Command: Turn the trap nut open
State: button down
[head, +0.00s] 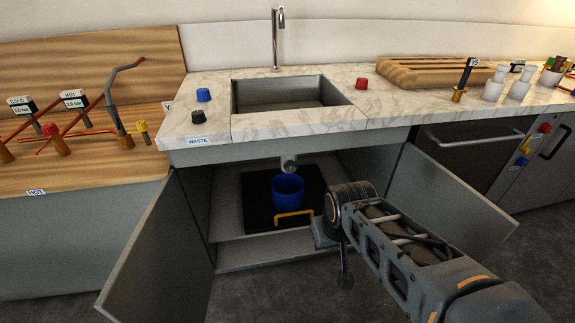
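Under the sink, a short grey drain pipe end (289,163) hangs below the cabinet's top edge, inside the open cabinet. It looks like the trap part, but the nut itself is too small to make out. A blue bucket (287,192) stands beneath it on a black tray (258,212) with a yellow handle (294,217). My arm reaches in from the lower right. My gripper (340,262) is in front of the cabinet, right of the bucket and lower than the pipe, apart from both. Its fingers are mostly hidden by my wrist.
Two open cabinet doors (160,250) (450,195) flank the opening. The sink (290,95) with its tap (277,35) is above. Blue (203,95), black (198,117) and red (361,83) caps sit on the counter (400,103). A wooden bench (80,190) with copper pipes stands left.

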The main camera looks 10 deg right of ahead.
aim_at(289, 167)
jog(key=z, duration=1.9)
jog(key=k, duration=0.9)
jog(key=u, duration=1.7)
jog(key=i, duration=1)
jog(key=z, duration=0.05)
